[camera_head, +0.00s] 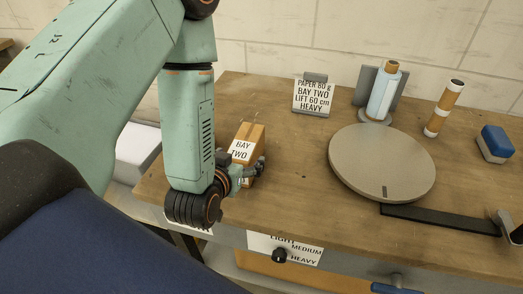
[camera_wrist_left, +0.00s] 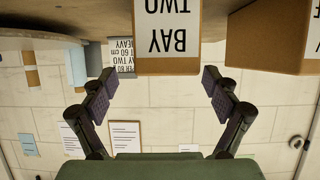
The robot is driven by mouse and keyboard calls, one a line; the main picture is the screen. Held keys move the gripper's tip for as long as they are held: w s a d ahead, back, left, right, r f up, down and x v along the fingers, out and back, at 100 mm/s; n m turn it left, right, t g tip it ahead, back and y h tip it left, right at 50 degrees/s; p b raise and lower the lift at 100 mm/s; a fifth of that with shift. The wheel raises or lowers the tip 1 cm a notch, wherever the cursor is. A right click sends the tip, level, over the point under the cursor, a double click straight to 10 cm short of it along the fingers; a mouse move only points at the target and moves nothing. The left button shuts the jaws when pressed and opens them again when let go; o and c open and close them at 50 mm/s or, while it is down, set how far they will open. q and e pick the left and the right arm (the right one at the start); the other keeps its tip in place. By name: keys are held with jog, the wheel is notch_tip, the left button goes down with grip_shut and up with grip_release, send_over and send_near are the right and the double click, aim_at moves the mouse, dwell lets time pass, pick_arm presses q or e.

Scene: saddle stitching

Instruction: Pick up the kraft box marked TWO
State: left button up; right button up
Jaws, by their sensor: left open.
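The kraft box marked BAY TWO (camera_head: 254,136) stands at the left part of the wooden bench, its white label facing the front. In the left wrist view, which is upside down, the box (camera_wrist_left: 167,68) and its label lie centred between the spread fingers. My left gripper (camera_head: 243,171) is open in front of the box and hides its lower part in the head view. In the wrist view the gripper (camera_wrist_left: 157,88) has clear gaps on both sides of the box; I cannot tell whether the fingertips reach past its front face. My right gripper is not in view.
Another kraft box with a label (camera_wrist_left: 262,42) shows close by in the wrist view. On the bench (camera_head: 300,160) are a PAPER sign (camera_head: 312,97), a round grey disc (camera_head: 382,163), a bottle (camera_head: 384,92), a tan-and-white cylinder (camera_head: 443,108) and a blue block (camera_head: 496,142).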

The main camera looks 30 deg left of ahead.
aim_at(242, 148)
pick_arm(q)
jog(key=shift+w+a+r, duration=0.25)
jog(key=shift+w+r, duration=0.1)
jog(key=shift+w+a+t, duration=0.2)
jog(key=shift+w+t, duration=0.05)
jog(key=shift+t, duration=0.05)
jog(key=x, duration=0.6)
jog(key=shift+w+a+f, duration=0.1)
jog(key=shift+a+f, duration=0.05)
jog(key=shift+f, duration=0.05)
jog(key=shift+r, duration=0.15)
jog(key=shift+w+f, duration=0.15)
jog(key=shift+f, duration=0.05)
jog(key=c, duration=0.4)
jog(key=shift+s+r, duration=0.15)
jog(key=shift+s, duration=0.05)
jog(key=c, duration=1.4)
